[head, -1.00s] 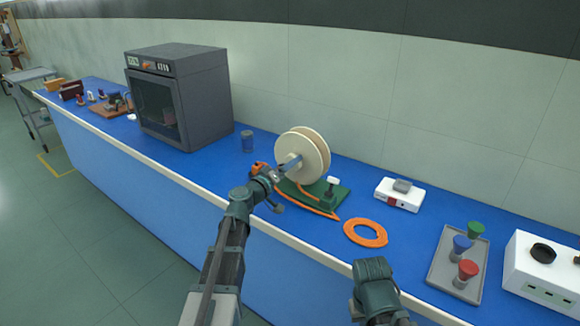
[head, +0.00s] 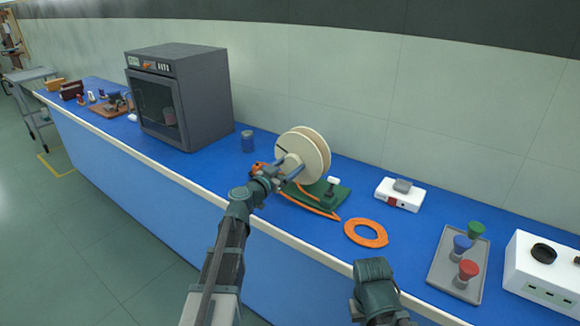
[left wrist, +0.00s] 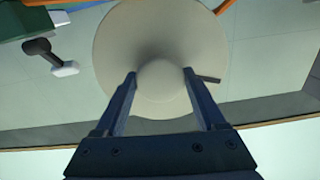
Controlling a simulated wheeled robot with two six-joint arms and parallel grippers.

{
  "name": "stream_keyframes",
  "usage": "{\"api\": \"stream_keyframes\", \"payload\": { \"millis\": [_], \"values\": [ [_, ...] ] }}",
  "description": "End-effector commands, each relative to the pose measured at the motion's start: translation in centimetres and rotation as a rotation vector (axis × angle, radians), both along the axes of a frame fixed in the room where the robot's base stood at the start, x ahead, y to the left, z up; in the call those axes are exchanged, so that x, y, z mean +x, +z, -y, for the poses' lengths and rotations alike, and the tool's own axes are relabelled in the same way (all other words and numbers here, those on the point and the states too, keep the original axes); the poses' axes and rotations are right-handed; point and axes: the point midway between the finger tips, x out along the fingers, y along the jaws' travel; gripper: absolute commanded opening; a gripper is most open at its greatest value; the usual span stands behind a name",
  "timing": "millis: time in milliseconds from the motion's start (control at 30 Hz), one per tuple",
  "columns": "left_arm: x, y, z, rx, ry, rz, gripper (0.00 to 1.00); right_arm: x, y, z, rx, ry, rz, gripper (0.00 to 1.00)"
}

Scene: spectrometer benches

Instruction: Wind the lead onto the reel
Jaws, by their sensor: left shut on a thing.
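The reel (head: 314,150) has pale round flanges and stands upright on a green base (head: 342,197). My left gripper (head: 288,168) is at the reel's near face. In the left wrist view, its two fingers (left wrist: 159,78) are shut on the pale rounded knob (left wrist: 159,88) at the middle of the reel's flange (left wrist: 160,30). A short dark bar (left wrist: 209,79) sticks out beside the right finger. The orange lead (head: 312,203) runs along the base towards a flat orange coil (head: 379,240) on the bench. My right gripper (head: 374,282) is low in front of the bench; its fingertips are hidden.
A grey oven (head: 205,100) and a blue-grey can (head: 247,141) stand left of the reel. A white device (head: 393,197), a grey tray (head: 441,270) with coloured-top pieces and a white box (head: 540,285) are at the right.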

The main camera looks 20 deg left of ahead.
Motion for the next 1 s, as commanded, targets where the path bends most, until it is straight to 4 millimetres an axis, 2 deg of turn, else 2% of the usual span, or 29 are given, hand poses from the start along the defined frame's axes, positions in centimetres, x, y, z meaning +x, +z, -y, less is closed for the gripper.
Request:
{"api": "stream_keyframes", "payload": {
  "millis": [1000],
  "values": [
    [-0.14,-0.03,-0.08,0.892,-0.003,0.321,0.0,0.0,0.05,-0.01,0.0,0.0,0.0,0.0]
  ]
}}
